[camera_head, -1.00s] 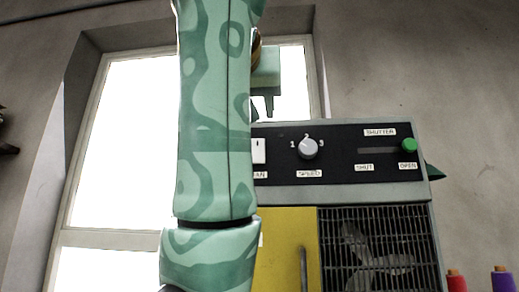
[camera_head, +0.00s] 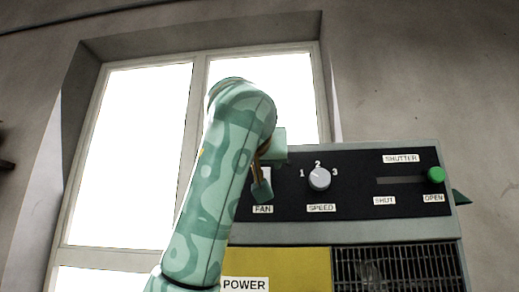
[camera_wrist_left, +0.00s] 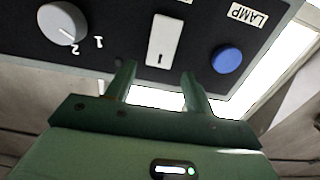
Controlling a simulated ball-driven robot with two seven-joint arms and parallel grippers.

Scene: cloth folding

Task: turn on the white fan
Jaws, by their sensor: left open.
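The white fan switch (camera_head: 265,178) is a rocker on the black control panel, above a FAN label, and is partly hidden by my gripper in the head view. In the left wrist view the white rocker (camera_wrist_left: 164,40) shows whole, with a small dark mark on it. My left gripper (camera_wrist_left: 158,82) is open and empty, its two fingers apart and pointing toward the panel below the rocker. In the head view my left gripper (camera_head: 261,188) is right in front of the switch; contact cannot be told. My right gripper is not in view.
A grey speed knob (camera_head: 319,179) is right of the switch. A green shutter slider (camera_head: 436,174) is at OPEN. A blue button (camera_wrist_left: 227,59) is near a LAMP label. A yellow panel (camera_head: 290,268) and a dark grille (camera_head: 400,270) are below. A window is behind.

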